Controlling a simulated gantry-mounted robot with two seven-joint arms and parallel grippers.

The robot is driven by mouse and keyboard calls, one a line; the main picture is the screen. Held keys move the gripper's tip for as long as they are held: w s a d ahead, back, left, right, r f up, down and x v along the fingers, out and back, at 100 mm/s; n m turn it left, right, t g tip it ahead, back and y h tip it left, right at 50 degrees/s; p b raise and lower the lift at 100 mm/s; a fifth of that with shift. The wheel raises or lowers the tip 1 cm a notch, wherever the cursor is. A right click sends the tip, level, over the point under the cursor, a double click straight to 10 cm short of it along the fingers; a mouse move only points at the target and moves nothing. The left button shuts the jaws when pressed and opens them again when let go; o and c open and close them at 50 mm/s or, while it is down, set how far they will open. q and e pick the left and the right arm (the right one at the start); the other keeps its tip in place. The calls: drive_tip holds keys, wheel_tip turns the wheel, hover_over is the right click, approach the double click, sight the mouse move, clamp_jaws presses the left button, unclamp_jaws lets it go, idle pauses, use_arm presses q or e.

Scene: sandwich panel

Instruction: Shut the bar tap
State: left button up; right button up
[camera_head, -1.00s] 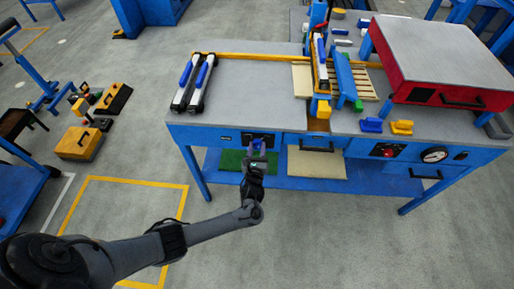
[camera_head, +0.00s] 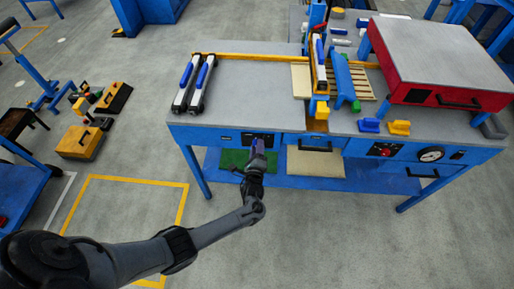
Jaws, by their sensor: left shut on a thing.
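My left gripper (camera_head: 257,154) reaches the blue front of the workbench, at a black panel (camera_head: 262,138) set left of a drawer handle. It is shut on a small blue-purple part that looks like the bar tap (camera_head: 259,146). The fingers hide most of this part, so I cannot tell its angle or how far it is turned. My right gripper is not in view.
The workbench (camera_head: 250,85) has two white-and-blue bars (camera_head: 195,82) at its left and a red-sided box (camera_head: 450,62) at its right. A round gauge (camera_head: 431,155) sits on the right front. Green and beige mats lie on the lower shelf.

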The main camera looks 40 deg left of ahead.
use_arm(q)
drive_tip(key=n, duration=0.5)
drive_tip(key=shift+r+n, duration=0.1)
drive_tip(key=shift+n, duration=0.3)
idle(0.4)
drive_tip(key=o, duration=1.1)
drive_tip(key=shift+c, duration=0.2)
drive_tip(key=p+v, duration=0.2)
drive_tip(key=v, duration=0.8)
drive_tip(key=shift+s+d, duration=0.25)
drive_tip(key=shift+s, duration=0.1)
